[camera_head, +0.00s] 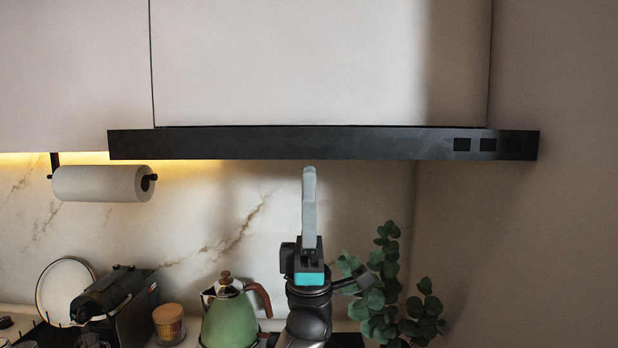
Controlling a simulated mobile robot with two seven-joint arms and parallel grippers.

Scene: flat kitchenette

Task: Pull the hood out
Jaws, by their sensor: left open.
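The hood (290,143) shows as a long black front strip under the white wall cabinets, with several small dark squares at its right end. My left gripper (309,176) points straight up below the middle of the hood. Its grey fingers are seen edge-on, one in front of the other, and it is open and empty. The fingertips appear just under the hood's lower edge, with a small gap in the picture; the distance in depth is hard to tell. My right gripper is not in view.
A paper towel roll (100,184) hangs at the left under the cabinet. Below stand a green kettle (230,320), a jar (168,324), a dark coffee machine (118,294) and a round white plate (62,285). A leafy plant (385,300) is right of my arm. A wall (550,230) closes the right side.

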